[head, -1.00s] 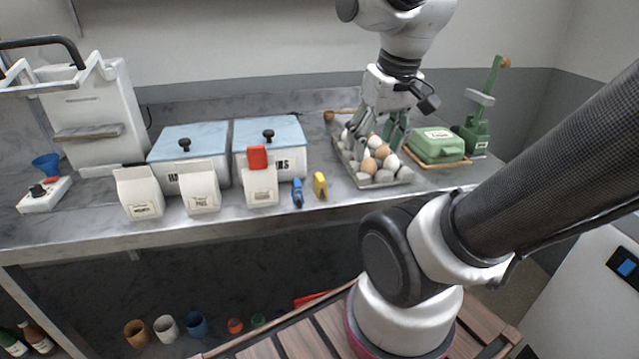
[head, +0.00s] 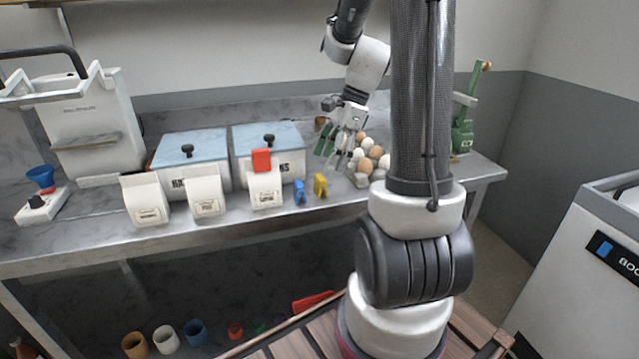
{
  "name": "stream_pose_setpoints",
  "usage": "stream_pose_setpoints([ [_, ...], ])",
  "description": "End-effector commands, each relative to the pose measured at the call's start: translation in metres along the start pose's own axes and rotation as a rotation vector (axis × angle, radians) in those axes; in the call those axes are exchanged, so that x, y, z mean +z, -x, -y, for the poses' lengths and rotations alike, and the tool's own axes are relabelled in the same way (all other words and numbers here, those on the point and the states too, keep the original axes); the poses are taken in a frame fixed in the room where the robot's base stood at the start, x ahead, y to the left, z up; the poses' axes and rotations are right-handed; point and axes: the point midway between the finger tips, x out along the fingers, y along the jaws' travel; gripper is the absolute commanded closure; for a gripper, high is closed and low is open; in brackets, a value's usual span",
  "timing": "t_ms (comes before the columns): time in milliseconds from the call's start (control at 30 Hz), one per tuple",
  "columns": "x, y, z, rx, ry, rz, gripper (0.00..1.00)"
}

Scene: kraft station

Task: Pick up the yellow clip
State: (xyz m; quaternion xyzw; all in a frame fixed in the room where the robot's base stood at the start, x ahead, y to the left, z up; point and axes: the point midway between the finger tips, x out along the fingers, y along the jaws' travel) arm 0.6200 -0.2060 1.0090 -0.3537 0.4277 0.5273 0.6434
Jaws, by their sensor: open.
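The yellow clip (head: 320,186) stands near the front edge of the steel counter, just right of a blue clip (head: 299,192). My gripper (head: 333,156) is above the counter, behind and slightly right of the yellow clip, near the left side of the eggs. It is open and points downward, with nothing seen between its fingers. It appears apart from the clip. My own arm hides part of the counter to the right.
Eggs (head: 367,165) in a tray sit right of the clips. A white bag with a red clip (head: 262,160) stands at left, before two blue-lidded boxes (head: 190,150). A green press (head: 462,130) stands at the back right. The counter's front strip (head: 250,228) is clear.

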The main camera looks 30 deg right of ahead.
Motion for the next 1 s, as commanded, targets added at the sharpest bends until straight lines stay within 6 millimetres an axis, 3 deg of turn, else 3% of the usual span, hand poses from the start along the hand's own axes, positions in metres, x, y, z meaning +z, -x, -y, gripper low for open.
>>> stream_pose_setpoints([
  [500,-0.003,-0.069,-0.001,0.005,-0.008,-0.001,0.39],
  [800,-0.003,-0.076,-0.001,0.001,-0.008,-0.001,0.39],
  [867,-0.003,-0.076,-0.001,0.001,-0.007,-0.001,0.47],
  [1000,-0.003,-0.076,-0.001,0.001,-0.007,-0.001,0.72],
])
